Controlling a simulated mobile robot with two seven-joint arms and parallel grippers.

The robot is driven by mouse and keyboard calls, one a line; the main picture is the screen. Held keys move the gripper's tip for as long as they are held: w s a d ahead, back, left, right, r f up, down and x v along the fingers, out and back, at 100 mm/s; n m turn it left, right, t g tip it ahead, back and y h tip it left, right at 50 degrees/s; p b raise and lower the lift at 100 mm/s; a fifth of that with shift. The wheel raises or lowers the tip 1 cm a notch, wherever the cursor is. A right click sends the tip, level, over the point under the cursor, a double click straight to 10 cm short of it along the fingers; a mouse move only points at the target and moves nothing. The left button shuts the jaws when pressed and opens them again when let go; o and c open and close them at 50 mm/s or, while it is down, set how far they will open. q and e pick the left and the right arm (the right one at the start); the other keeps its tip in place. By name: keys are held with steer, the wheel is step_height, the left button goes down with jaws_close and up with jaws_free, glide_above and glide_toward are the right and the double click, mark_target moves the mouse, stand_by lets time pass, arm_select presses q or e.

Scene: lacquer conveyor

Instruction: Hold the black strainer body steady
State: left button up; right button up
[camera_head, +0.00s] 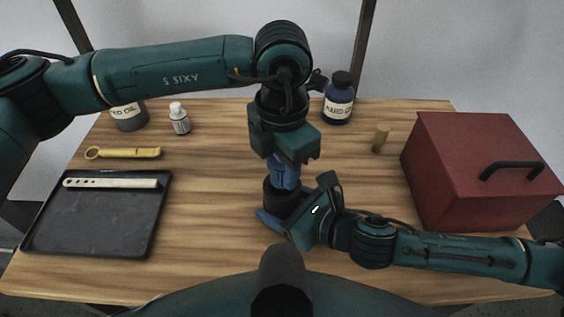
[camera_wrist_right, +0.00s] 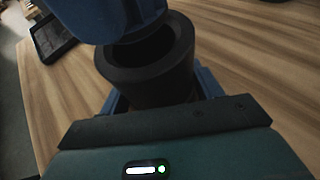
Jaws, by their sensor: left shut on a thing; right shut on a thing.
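The black strainer body (camera_head: 281,198) is a dark open-topped cylinder standing near the middle of the wooden table. In the right wrist view its hollow rim (camera_wrist_right: 150,62) faces up. My right gripper (camera_wrist_right: 162,92) is shut around its sides, with a blue finger on either side. My left gripper (camera_head: 284,178) points down from above, its blue fingers right over the body's opening. In the right wrist view these left fingers (camera_wrist_right: 105,18) cover part of the rim. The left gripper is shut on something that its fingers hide.
A black tray (camera_head: 95,225) with a white slotted strip (camera_head: 110,183) lies left, a yellow wrench (camera_head: 125,153) behind it. A grey tin (camera_head: 130,118), white bottle (camera_head: 180,120), dark bottle (camera_head: 338,103) and small tan piece (camera_head: 381,138) stand behind. A red box (camera_head: 450,175) fills the right.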

arm_select(q)
steer(key=shift+f, duration=0.95)
steer(key=o, duration=1.1)
steer(key=shift+f, duration=0.15)
steer(key=shift+c, duration=0.2)
step_height(320, 180, up, 12)
steer(key=shift+r, duration=0.15)
arm_select(e)
steer(key=o, duration=1.3)
steer(key=shift+c, duration=0.2)
